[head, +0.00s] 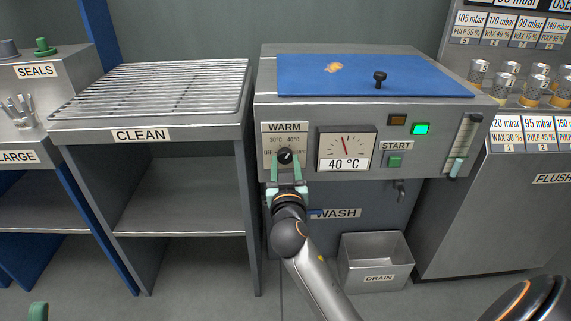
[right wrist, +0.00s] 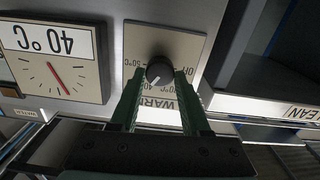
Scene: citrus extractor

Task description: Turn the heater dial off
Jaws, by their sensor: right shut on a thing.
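The heater dial is a small round black knob (head: 285,156) on the WARM plate (head: 284,127) at the left of the washer's front panel. The plate reads OFF at left, 30 °C and 40 °C above, 50 °C at right. My right gripper (head: 287,172) is shut on the knob from below, with a green finger on each side. The knob also shows in the right wrist view (right wrist: 159,70), upside down; its white mark points toward the 40 °C label. Only a green tip of my left gripper (head: 39,311) shows at the bottom left corner.
A gauge (head: 346,148) reading 40 °C is just right of the dial plate. A green START button (head: 395,161) and a lit green lamp (head: 421,129) are further right. The CLEAN rack (head: 150,90) stands left; a DRAIN bin (head: 376,262) is on the floor.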

